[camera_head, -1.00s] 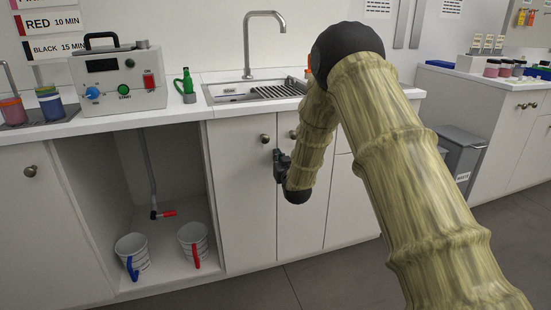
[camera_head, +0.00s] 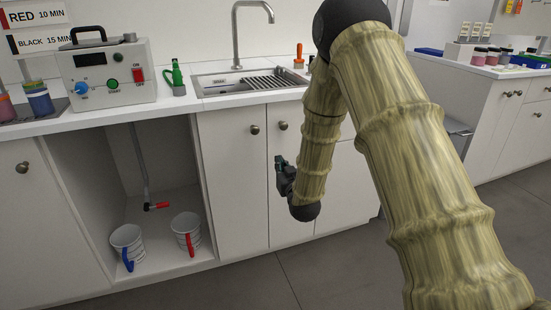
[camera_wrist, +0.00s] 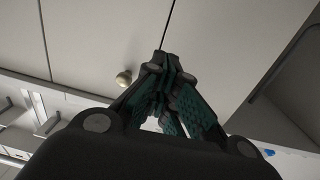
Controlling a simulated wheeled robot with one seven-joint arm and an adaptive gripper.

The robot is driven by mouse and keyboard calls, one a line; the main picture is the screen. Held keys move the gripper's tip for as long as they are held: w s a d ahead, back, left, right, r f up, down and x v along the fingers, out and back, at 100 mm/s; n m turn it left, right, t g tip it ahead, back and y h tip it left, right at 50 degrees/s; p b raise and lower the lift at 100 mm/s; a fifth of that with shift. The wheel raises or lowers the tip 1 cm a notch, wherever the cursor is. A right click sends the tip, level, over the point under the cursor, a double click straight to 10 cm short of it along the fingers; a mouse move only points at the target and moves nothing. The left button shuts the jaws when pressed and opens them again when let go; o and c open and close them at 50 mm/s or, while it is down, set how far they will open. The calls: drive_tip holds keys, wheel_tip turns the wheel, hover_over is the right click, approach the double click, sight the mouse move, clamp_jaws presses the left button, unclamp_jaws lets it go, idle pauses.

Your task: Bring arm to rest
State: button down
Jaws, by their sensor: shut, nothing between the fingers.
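My arm reaches across the right half of the head view, bent at its dark elbow, with its forearm hanging down. My gripper (camera_head: 281,171) is at the left of the forearm's lower end, in front of the white cabinet doors (camera_head: 236,200) under the sink. In the wrist view my gripper (camera_wrist: 165,65) has its fingers together with nothing held. A round cabinet knob (camera_wrist: 124,78) shows just left of the fingers there. I cannot tell how far the fingers are from the doors.
Two buckets, one with a blue handle (camera_head: 128,259) and one with a red handle (camera_head: 189,244), stand in the open bay. The floor (camera_head: 300,275) in front is clear.

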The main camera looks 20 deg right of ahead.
drive_tip(key=s+a+f+g, duration=0.2)
drive_tip(key=s+f+g, duration=0.2)
drive_tip(key=s+f, duration=0.65)
drive_tip(key=s+a+f+g, duration=0.3)
drive_tip(key=s+f, duration=0.4)
drive_tip(key=f, duration=0.6)
drive_tip(key=s+a+f+g, duration=0.25)
drive_tip(key=s+f, duration=0.25)
drive_tip(key=s, duration=0.4)
drive_tip(key=s+a+f+g+y, duration=0.1)
drive_tip(key=s+f+g, duration=0.25)
drive_tip(key=s, duration=0.65)
drive_tip(key=s+a+f+g, duration=0.1)
drive_tip(key=s+f+g, duration=0.1)
drive_tip(key=s+f, duration=0.5)
drive_tip(key=s+a+r+g, duration=0.1)
drive_tip(key=s+g, duration=0.2)
drive_tip(key=s, duration=0.9)
wheel_tip(320, 180, up, 25)
drive_tip(key=p, duration=2.5)
drive_tip(key=shift+w, duration=0.2)
